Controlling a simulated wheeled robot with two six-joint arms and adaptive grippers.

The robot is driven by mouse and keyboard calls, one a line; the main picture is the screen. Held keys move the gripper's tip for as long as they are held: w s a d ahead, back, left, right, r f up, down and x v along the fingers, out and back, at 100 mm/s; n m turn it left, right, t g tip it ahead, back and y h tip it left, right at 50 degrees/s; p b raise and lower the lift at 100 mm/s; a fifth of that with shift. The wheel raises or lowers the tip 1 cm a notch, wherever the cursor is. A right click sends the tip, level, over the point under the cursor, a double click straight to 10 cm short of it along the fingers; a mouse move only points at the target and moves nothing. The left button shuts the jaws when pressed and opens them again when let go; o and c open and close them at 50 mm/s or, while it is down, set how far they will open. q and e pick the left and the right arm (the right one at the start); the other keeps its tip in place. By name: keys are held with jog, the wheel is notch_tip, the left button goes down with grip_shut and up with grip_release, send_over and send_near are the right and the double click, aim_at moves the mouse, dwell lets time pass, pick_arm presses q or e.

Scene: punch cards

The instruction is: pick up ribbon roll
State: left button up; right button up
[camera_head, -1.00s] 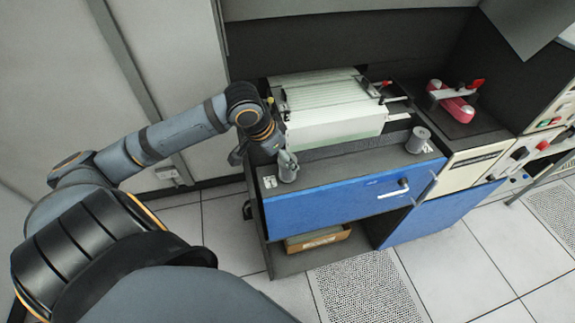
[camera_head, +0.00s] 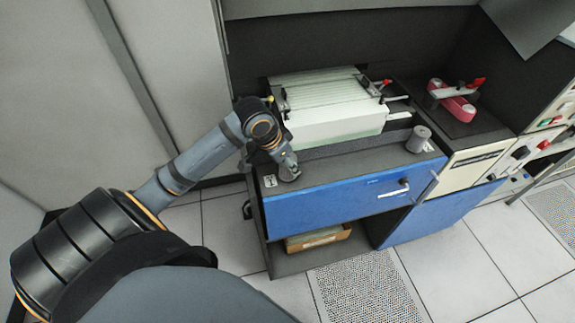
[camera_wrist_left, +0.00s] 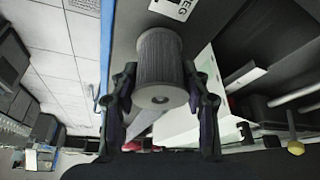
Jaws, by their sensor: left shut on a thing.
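A grey ribbed ribbon roll (camera_wrist_left: 160,58) with a small centre hole fills the space between the two fingers of my left gripper (camera_wrist_left: 160,76) in the left wrist view. My left gripper is shut on it, one finger against each side. In the head view, the gripper (camera_head: 286,160) is at the left end of the blue-fronted ledge, and it hides most of the roll. The roll stands at or just above the ledge; I cannot tell whether it touches. A second, similar grey roll (camera_head: 418,140) stands upright at the ledge's right end. My right gripper is not in view.
The blue drawer front (camera_head: 340,192) with a white handle is below the ledge. A white-and-green card machine (camera_head: 335,115) stands behind. A pink part with a red lever (camera_head: 457,104) is at right. A cardboard box (camera_head: 318,238) sits on the lower shelf. The ledge's middle is clear.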

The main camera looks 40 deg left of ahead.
pick_arm(q)
jog(key=c, duration=0.4)
notch_tip(320, 180, up, 10)
jog(key=shift+r, duration=0.1)
dwell(0.4)
jog(key=shift+r+p, duration=2.9)
jog(key=shift+p, duration=0.8)
